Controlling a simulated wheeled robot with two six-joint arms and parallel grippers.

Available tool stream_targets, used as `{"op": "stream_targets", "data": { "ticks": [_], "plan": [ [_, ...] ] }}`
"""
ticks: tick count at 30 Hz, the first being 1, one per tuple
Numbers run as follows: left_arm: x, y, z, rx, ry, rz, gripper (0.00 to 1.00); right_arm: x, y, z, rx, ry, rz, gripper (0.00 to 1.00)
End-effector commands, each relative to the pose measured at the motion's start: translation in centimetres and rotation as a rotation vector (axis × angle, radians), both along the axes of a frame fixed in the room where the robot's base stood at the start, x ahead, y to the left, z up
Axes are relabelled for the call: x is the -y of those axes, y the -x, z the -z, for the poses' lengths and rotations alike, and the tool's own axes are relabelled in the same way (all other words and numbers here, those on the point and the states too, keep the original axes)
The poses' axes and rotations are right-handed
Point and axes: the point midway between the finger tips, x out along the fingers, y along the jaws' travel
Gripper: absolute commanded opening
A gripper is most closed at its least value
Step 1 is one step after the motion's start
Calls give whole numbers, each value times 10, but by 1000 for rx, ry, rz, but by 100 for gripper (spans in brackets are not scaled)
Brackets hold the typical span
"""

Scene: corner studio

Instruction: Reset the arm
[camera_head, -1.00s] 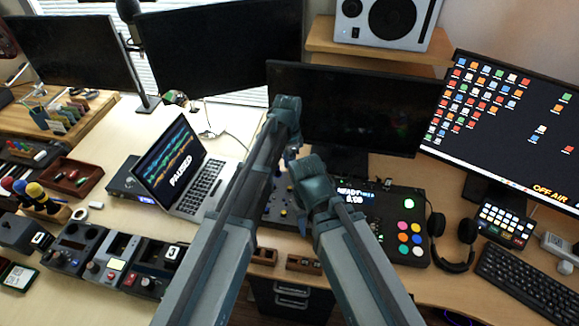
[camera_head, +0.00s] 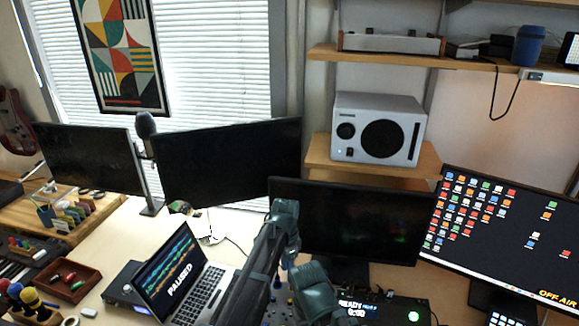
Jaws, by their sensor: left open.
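My left arm reaches up the middle of the head view, over the desk between the laptop and the centre monitor. My left gripper (camera_head: 290,257) is small and partly covered by my arm links; it is open, with nothing seen in it. My right gripper does not show.
A laptop (camera_head: 172,270) reading PAUSED stands to the left. The black console (camera_head: 392,310) is at the bottom right of my arms. A dark centre monitor (camera_head: 350,220) stands behind them. A white speaker (camera_head: 378,130) sits on a wooden shelf.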

Motion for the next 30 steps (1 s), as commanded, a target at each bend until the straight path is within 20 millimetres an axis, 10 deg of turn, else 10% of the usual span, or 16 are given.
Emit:
{"op": "stream_targets", "data": {
  "ticks": [9,18,23,30],
  "plan": [
    [-96,83,0,49,-13,-597,52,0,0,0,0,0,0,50],
    [-145,137,0,81,-10,-1007,52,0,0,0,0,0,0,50],
    [-164,165,0,95,-5,-1195,52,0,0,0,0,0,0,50],
    [-125,174,0,80,-47,-1096,52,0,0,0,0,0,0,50]
  ]
}}
